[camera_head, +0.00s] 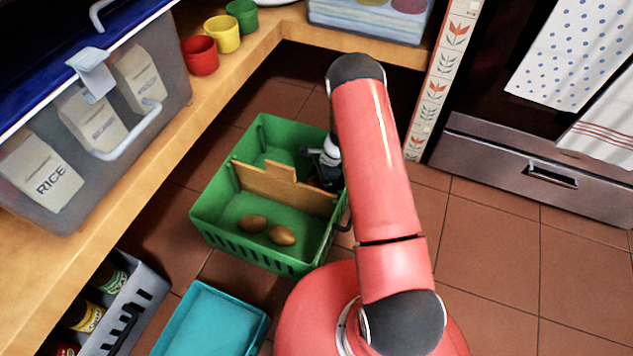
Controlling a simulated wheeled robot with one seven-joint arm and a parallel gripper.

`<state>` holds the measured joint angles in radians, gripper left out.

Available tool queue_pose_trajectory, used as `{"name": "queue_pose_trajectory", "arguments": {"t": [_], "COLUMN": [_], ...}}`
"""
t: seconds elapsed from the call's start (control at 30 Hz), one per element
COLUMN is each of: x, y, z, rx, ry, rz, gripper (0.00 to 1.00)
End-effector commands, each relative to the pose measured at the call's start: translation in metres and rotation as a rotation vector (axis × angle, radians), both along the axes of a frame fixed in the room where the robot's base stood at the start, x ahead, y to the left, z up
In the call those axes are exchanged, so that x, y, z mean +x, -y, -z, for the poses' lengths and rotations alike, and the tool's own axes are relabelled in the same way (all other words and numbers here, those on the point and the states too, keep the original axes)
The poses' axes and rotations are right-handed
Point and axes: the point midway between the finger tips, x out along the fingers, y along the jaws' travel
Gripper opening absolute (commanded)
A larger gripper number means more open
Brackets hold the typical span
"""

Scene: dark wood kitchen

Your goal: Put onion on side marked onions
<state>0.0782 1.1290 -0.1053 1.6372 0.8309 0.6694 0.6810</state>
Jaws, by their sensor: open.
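A green crate (207,200) stands on the tiled floor, split by a tan divider (285,188) into a far and a near compartment. Two brown, rounded vegetables (253,223) lie in the near compartment; I cannot tell whether they are onions or potatoes. No marking on the divider is readable from here. My gripper (322,168) is at the crate's right side, by the divider's right end, and is partly hidden by my red arm. It is open, and its fingertips are hard to make out. No onion shows clearly; the far compartment's right part is covered by my arm.
A teal tray (212,318) lies on the floor in front of the crate. A grey basket (135,312) with jars stands under the wooden shelf (150,165) at left. The oven (535,175) is at right, with clear floor before it.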

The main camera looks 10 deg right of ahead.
Motion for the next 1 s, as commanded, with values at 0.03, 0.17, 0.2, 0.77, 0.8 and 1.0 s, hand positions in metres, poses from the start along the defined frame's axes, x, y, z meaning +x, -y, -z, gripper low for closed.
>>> {"name": "queue_pose_trajectory", "arguments": {"t": [0.03, 0.17, 0.2, 0.77, 0.8, 1.0], "x": [0.002, 0.003, 0.003, 0.008, 0.008, -0.011], "y": [0.004, 0.014, 0.018, 0.041, 0.039, 0.022], "z": [-0.010, -0.035, -0.044, -0.131, -0.146, -0.255], "rx": [-0.002, -0.002, -0.002, -0.006, -0.010, -0.051], "ry": [0.004, 0.004, 0.004, 0.036, 0.058, 0.218], "rz": [0.001, 0.004, 0.003, -0.043, -0.073, -0.314], "gripper": [0.78, 0.78, 0.78, 0.78, 0.78, 0.78]}}
